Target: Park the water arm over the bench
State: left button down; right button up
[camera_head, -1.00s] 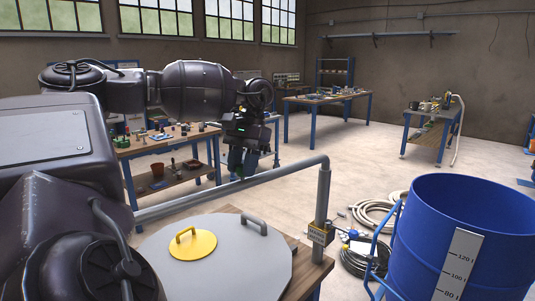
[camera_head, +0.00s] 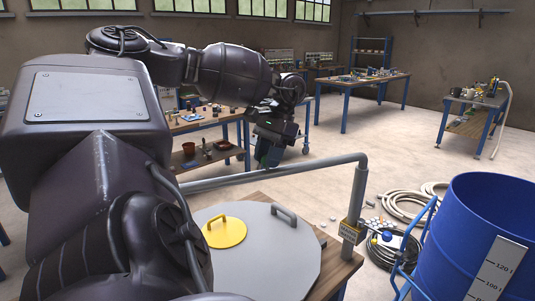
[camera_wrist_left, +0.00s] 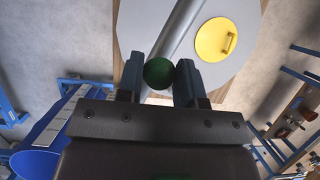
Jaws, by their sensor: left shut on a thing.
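The water arm (camera_head: 290,172) is a grey pipe. It bends down at an elbow into an upright post (camera_head: 359,195) at the right and runs left above the round grey lid (camera_head: 270,255), passing out of sight behind my arm. My left gripper (camera_head: 268,153) is beyond the pipe in the head view. In the left wrist view its two fingers (camera_wrist_left: 159,85) are shut on a round green knob (camera_wrist_left: 158,72), with the pipe (camera_wrist_left: 182,28) running up from behind it. How knob and pipe join is hidden. My right gripper is out of view.
A yellow cap (camera_head: 224,232) with a handle sits on the lid. A blue drum (camera_head: 490,215) and coiled hoses (camera_head: 400,205) are at the right. A workbench (camera_head: 222,120) stands behind; open floor lies between.

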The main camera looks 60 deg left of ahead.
pick_arm(q)
jog(key=shift+a, duration=0.15)
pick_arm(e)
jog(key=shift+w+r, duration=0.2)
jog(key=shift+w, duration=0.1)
pick_arm(q)
jog(key=c, duration=1)
grip_release()
jog(key=shift+a, duration=0.1)
jog(key=shift+o, duration=1.1)
jog(key=shift+a, duration=0.1)
jog(key=shift+w+r, duration=0.2)
jog(key=shift+r, duration=0.2)
jog(key=p+v, duration=0.2)
jog(key=v, duration=0.8)
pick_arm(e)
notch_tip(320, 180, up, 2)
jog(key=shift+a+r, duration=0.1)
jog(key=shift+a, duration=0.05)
